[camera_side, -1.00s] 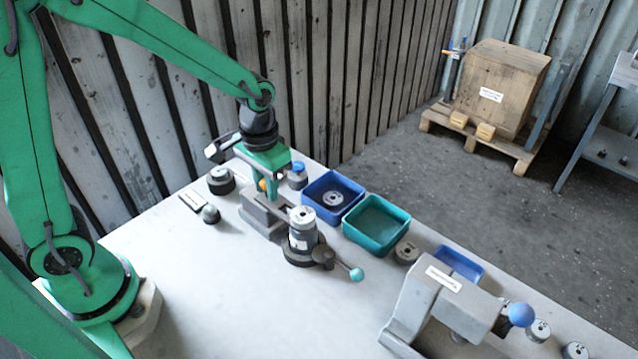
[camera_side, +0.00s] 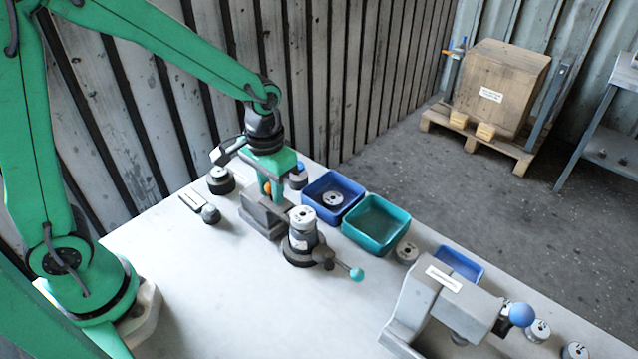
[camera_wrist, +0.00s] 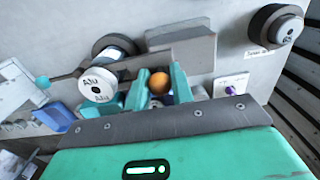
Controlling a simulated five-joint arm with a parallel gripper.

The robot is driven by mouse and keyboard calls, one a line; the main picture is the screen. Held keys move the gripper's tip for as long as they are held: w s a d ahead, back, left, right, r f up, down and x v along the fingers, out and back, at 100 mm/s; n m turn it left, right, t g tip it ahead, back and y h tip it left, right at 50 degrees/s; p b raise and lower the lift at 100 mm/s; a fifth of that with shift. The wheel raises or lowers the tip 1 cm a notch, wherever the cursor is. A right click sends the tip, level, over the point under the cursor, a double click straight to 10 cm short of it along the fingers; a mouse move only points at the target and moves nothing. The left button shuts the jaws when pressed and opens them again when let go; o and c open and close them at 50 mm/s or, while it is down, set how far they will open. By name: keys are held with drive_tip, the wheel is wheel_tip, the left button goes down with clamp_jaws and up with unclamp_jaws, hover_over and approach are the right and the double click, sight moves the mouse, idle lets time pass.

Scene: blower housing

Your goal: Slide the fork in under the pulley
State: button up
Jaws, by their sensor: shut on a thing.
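The pulley (camera_side: 302,216) is a light grey disc on top of an upright dark grey cylindrical housing. In the wrist view the pulley (camera_wrist: 98,84) shows "Alu" on its face. My gripper (camera_side: 268,192) is just left of it, over a grey block; in the wrist view my gripper (camera_wrist: 162,92) is shut on the orange knob of the fork (camera_wrist: 158,86). A flat grey bar, seemingly part of the fork, runs from the knob towards the pulley. Whether its tip is under the pulley is hidden.
The grey block (camera_side: 255,222) stands beside the housing. A lever with a teal ball (camera_side: 357,274) sticks out to the right of the housing. A blue bin (camera_side: 347,187) and a teal bin (camera_side: 378,243) stand behind. A grey press (camera_side: 425,300) is at right. The front left table is clear.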

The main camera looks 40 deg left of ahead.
drive_tip(key=shift+d, duration=0.15)
drive_tip(key=o, duration=0.6)
drive_tip(key=shift+c, duration=0.2)
drive_tip(key=shift+r, duration=0.2)
drive_tip(key=shift+r, duration=2.8)
drive_tip(key=shift+r, duration=0.1)
drive_tip(key=shift+s+a+r, duration=0.3)
drive_tip(key=shift+a+r, duration=0.05)
drive_tip(key=shift+r, duration=0.1)
drive_tip(key=s+a+r+t, duration=0.5)
drive_tip(key=s+r, duration=0.3)
drive_tip(key=s, duration=0.3)
drive_tip(key=shift+s+a+r+t, duration=0.25)
drive_tip(key=shift+a+t, duration=0.05)
drive_tip(key=shift+a, duration=0.25)
